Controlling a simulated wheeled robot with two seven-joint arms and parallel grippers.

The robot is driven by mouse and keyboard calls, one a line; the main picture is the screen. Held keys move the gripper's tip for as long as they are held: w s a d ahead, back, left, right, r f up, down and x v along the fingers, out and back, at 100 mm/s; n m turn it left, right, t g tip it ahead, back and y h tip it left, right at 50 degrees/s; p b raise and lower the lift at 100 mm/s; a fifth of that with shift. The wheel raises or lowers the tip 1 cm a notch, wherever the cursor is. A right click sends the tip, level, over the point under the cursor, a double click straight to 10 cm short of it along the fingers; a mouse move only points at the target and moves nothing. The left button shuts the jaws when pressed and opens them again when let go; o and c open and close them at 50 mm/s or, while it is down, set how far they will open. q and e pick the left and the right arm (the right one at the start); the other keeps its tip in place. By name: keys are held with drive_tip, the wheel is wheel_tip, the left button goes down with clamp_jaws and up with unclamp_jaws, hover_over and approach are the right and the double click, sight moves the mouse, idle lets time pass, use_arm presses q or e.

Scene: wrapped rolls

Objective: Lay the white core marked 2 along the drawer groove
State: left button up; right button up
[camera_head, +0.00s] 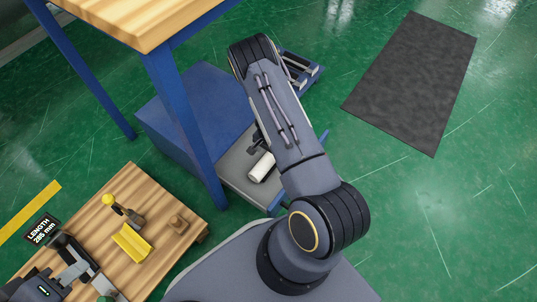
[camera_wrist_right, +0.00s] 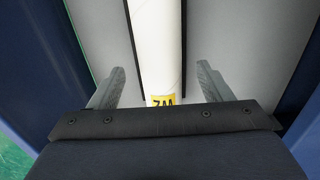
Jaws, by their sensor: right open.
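A white core (camera_head: 262,167) lies in the open grey drawer (camera_head: 238,166) of the blue cabinet, mostly hidden by my right arm in the head view. In the right wrist view the white core (camera_wrist_right: 157,45) runs lengthwise between two thin black strips on the drawer floor. Its yellow label (camera_wrist_right: 163,101) is partly cut off by my gripper, so I cannot read its mark surely. My right gripper (camera_wrist_right: 158,82) is open, with one finger on each side of the core and visible gaps to both. My left gripper (camera_head: 78,268) is at the lower left; its jaws are unclear.
A blue table leg (camera_head: 185,130) stands close before the drawer.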

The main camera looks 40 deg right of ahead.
wheel_tip(320, 180, up, 5)
drive_tip(key=shift+w+p, duration=0.1)
drive_tip(key=shift+p, duration=0.6)
wheel_tip(320, 180, up, 10)
drive_tip(key=w+a+n+t+y, duration=0.1)
drive_tip(key=w+a+y, duration=0.1)
drive_tip(key=w+a, duration=0.1)
wheel_tip(320, 180, up, 16)
drive_tip(key=n+t+y, duration=0.2)
drive_tip(key=n, duration=0.1)
hover_over(268, 157)
drive_tip(key=a, duration=0.8)
drive_tip(key=s+a+r+n+t+y, duration=0.1)
drive_tip(key=s+a+r+n, duration=0.15)
drive_tip(key=r, duration=0.35)
drive_tip(key=s+a+r+n+t, duration=0.1)
drive_tip(key=s+a+r+n, duration=0.1)
drive_tip(key=s+r, duration=0.25)
drive_tip(key=s+a+r+n+h, duration=0.1)
drive_tip(key=s+r+n, duration=0.3)
drive_tip(key=s, duration=0.7)
drive_tip(key=shift+s+a+n+t, duration=0.3)
drive_tip(key=shift+s+a+n, duration=0.1)
drive_tip(key=shift+a, duration=0.15)
drive_tip(key=shift+r, duration=0.15)
